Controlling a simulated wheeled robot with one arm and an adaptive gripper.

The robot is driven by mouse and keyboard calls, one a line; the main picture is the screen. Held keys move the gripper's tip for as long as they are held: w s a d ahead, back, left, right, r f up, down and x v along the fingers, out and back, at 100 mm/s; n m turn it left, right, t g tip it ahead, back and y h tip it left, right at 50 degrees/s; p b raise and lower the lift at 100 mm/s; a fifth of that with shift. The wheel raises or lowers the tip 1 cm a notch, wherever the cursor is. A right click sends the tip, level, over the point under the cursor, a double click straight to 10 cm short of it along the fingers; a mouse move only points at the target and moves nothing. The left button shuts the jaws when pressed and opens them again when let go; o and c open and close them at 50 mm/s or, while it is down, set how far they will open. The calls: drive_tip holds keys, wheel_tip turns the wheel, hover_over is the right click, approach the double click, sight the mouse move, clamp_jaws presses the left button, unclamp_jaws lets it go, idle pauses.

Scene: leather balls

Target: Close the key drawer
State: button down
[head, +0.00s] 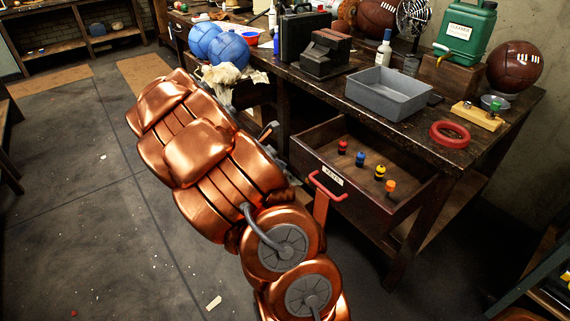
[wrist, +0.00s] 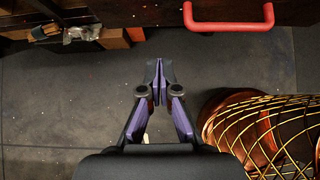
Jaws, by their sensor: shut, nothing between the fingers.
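The key drawer (head: 317,166) stands pulled open under the right part of the workbench in the head view. It has a "KEYS" label, a red bar handle (head: 327,187) on its front, and several coloured-top pegs or keys inside. The handle also shows at the top right of the wrist view (wrist: 228,25). My gripper (wrist: 160,66) is shut and empty in the wrist view. Its tips point toward the drawer side, left of the handle in the picture and apart from it.
The workbench (head: 460,160) carries a grey tray (head: 389,92), a red ring (head: 450,134), a green can (head: 468,32), leather balls (head: 514,67) and blue balls (head: 228,50). Dark floor (head: 90,200) is mostly clear at left. A bench leg (head: 405,240) stands right of the drawer.

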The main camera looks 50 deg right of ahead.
sight(309, 169)
drive_tip(key=x, duration=0.3)
drive_tip(key=d+r+x, duration=0.1)
drive_tip(key=x, duration=0.2)
drive_tip(key=p+x, duration=0.1)
drive_tip(key=x, duration=0.3)
drive_tip(key=shift+s+d+r, duration=0.1)
drive_tip(key=shift+s+d, duration=0.1)
drive_tip(key=shift+d, duration=0.05)
drive_tip(key=shift+s+d, duration=0.2)
drive_tip(key=shift+d, duration=0.5)
